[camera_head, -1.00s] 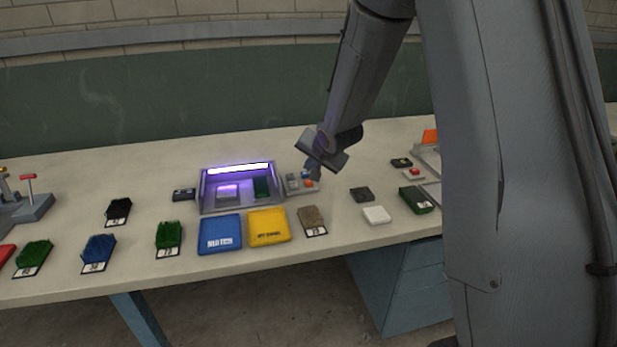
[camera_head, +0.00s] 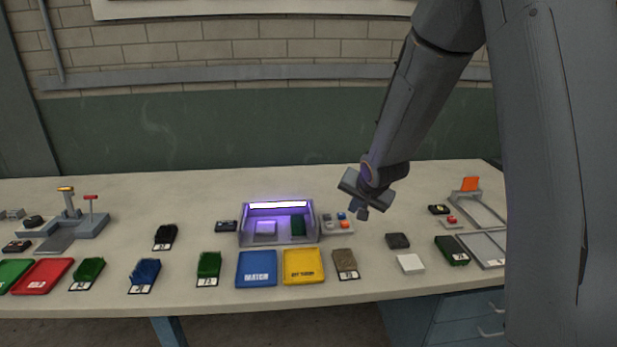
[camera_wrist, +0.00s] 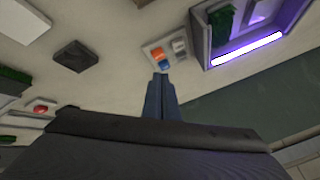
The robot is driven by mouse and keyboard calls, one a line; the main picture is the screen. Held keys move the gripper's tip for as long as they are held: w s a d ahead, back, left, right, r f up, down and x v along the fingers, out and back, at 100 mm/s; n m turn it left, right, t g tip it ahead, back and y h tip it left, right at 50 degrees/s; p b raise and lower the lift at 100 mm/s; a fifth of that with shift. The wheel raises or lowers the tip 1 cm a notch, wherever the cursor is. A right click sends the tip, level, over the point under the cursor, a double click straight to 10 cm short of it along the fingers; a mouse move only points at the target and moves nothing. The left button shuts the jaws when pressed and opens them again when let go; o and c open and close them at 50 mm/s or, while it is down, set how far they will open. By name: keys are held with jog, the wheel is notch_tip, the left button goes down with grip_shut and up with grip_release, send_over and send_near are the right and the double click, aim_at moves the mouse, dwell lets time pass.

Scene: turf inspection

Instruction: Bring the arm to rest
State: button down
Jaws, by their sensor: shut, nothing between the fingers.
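My gripper (camera_head: 361,211) hangs from my arm above the bench, in front of and a little above the small button box (camera_head: 337,223). In the wrist view my gripper (camera_wrist: 160,78) shows its fingers together, with nothing held. The button box (camera_wrist: 165,55) with blue and orange buttons appears just beyond the fingertips there. The fingers look apart from it, but the exact gap cannot be told.
A lit purple inspection box (camera_head: 278,223) stands left of my gripper. Along the front lie a blue MATCH tray (camera_head: 256,268), a yellow tray (camera_head: 303,266) and several turf samples. A dark block (camera_head: 397,241) and a white block (camera_head: 410,263) lie to the right.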

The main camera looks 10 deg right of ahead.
jog(key=s+a+n+g, duration=0.1)
jog(key=s+n+g, duration=0.5)
jog(key=s, duration=2.3)
jog(key=shift+s+f+n+g, duration=0.25)
jog(key=shift+f+n+g, duration=0.05)
